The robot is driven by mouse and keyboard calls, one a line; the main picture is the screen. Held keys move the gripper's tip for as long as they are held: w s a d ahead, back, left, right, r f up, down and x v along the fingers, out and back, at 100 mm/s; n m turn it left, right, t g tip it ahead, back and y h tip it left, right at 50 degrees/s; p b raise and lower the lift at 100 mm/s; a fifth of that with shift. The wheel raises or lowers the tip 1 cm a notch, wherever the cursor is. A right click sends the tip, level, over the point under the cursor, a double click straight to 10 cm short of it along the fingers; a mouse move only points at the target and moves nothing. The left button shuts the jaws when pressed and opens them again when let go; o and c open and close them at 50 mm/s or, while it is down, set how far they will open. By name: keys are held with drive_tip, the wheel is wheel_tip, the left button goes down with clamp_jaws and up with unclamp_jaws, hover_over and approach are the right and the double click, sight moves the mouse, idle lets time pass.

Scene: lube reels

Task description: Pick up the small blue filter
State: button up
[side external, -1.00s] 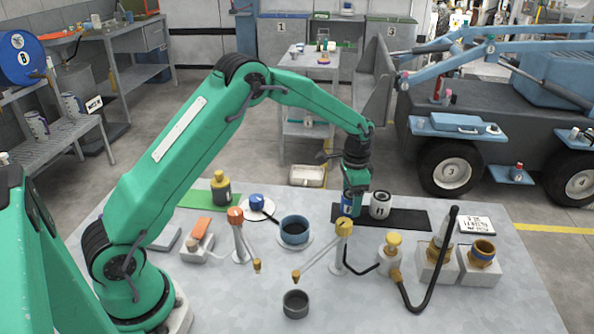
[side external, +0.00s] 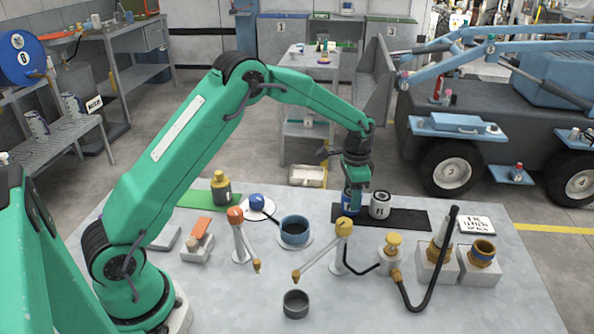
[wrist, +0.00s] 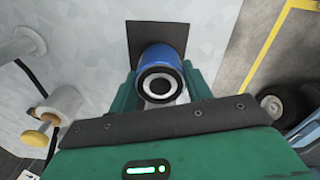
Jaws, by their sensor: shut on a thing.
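The small blue filter (side external: 347,202) is at the left part of the black mat (side external: 408,219), beside a white filter (side external: 380,204). My gripper (side external: 355,196) points down at it, with its fingers shut on the filter's upper part. In the wrist view the blue filter (wrist: 157,57) sits between my green fingers (wrist: 162,88), with its black-and-white ringed end facing the camera. I cannot tell whether its base touches the mat. The fingers hide part of it in the side view.
The white filter stands close on the right. A yellow-topped spout stand (side external: 344,230) is just in front. A blue-lined cup (side external: 295,230) is to the left, and a yellow-capped fitting (side external: 393,245) is front right. The mat's right part is clear.

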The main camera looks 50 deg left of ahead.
wheel_tip(320, 180, up, 4)
drive_tip(key=shift+w+f, duration=0.1)
drive_tip(key=shift+f, duration=0.1)
drive_tip(key=s+d+r, duration=0.6)
drive_tip(key=d, duration=0.4)
drive_tip(key=shift+r, duration=0.35)
